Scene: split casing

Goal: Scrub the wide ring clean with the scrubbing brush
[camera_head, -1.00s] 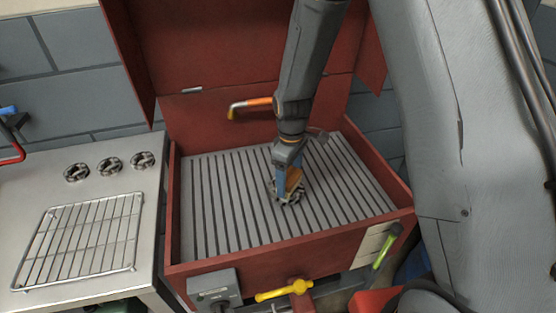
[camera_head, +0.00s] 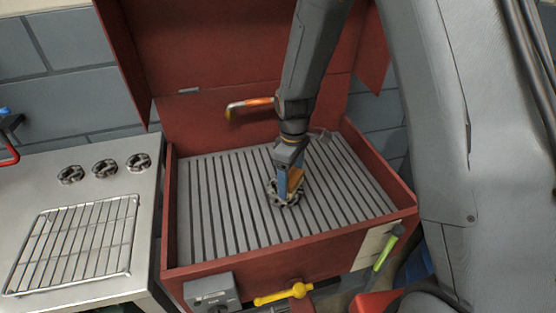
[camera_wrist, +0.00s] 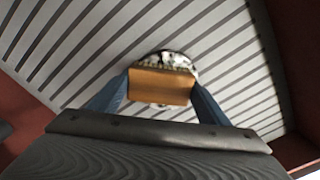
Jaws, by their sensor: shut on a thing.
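My gripper (camera_head: 289,178) points down over the slatted grill and is shut on the scrubbing brush (camera_head: 295,180), an orange-brown block. In the wrist view the brush (camera_wrist: 161,87) sits between my two blue fingers, with pale bristles along its far edge. A dark, notched round piece, seemingly the wide ring (camera_head: 284,199), lies on the slats right under the brush. In the wrist view part of the ring (camera_wrist: 180,57) shows beyond the brush, with black and whitish patches.
The slatted grill (camera_head: 215,215) lies in a red box with raised lid. A hook-like tool with orange handle (camera_head: 258,101) is at the back wall. Left are a wire rack (camera_head: 75,245) and three dark notched rings (camera_head: 105,168). A yellow handle (camera_head: 283,294) is in front.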

